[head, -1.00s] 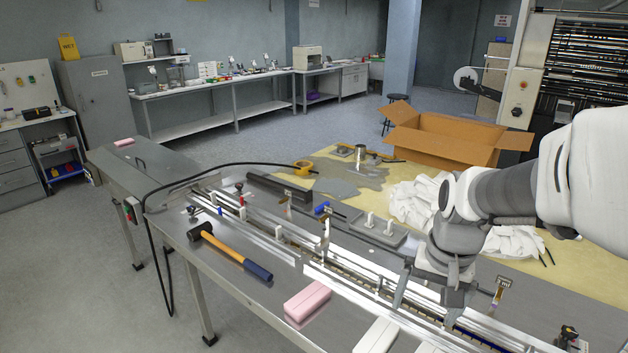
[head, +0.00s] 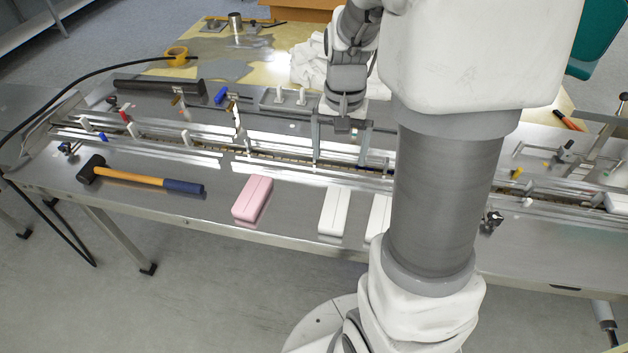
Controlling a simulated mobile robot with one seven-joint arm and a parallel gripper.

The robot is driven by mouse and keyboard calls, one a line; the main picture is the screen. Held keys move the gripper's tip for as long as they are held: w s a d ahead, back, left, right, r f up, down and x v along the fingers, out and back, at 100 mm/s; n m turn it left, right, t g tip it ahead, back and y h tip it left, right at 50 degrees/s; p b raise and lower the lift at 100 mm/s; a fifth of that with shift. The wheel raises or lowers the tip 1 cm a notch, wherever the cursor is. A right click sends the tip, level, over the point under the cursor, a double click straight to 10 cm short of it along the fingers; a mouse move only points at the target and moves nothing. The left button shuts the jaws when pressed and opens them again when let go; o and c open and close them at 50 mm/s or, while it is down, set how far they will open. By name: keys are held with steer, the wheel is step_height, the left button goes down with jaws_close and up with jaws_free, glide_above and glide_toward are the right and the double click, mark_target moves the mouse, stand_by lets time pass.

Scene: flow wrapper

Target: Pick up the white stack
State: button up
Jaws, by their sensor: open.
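A white stack (head: 334,211), a pale block with a lengthwise seam, lies flat on the steel table in front of the rails. A second white stack (head: 378,216) lies just to its right, partly hidden by my arm. A pink stack (head: 252,198) of similar shape lies to the left. My gripper (head: 340,154) points down over the rails, behind the white stacks in the picture. Its two fingers are spread apart with nothing seen between them. It is apart from both white stacks.
A hammer (head: 140,180) lies left of the pink stack. Metal guide rails (head: 200,150) run along the table behind the stacks. A tape roll (head: 177,56) and white cloth (head: 305,62) lie farther back. The table front edge is close to the stacks.

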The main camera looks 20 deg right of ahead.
steer(key=b, duration=0.1)
glide_above(335, 207)
steer(key=f, duration=1.2)
steer(key=shift+w+f, duration=0.15)
steer(key=shift+w, duration=0.1)
steer(key=shift+s+f, duration=0.15)
steer(key=shift+f, duration=1.2)
steer(key=shift+s+f, duration=0.1)
steer(key=shift+f, duration=1.25)
steer(key=c, duration=1.3)
steer(key=shift+o, duration=0.2)
steer(key=shift+r, duration=0.1)
